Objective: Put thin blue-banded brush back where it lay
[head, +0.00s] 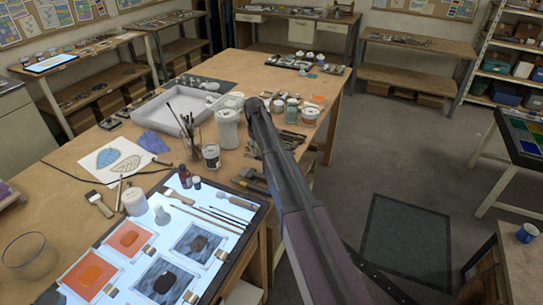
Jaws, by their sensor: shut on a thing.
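My arm reaches up from the bottom right across the near edge of the large wooden table (150,100). My gripper does not show in the head view; it is either behind the arm or out of frame. I cannot make out a thin blue-banded brush anywhere. Several thin brushes (206,217) lie side by side on the lit panel (183,210), too small to tell their bands. More brushes stand in a glass jar (187,148) left of the arm. Dark-handled tools (292,141) lie in a row right of the arm.
On the panel are orange (127,238) and grey (198,243) glass pieces, a white jar (135,201) and small bottles. White tubs (228,128) and paint jars (310,115) crowd the table around the arm. A clear bowl (27,254) stands lower left.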

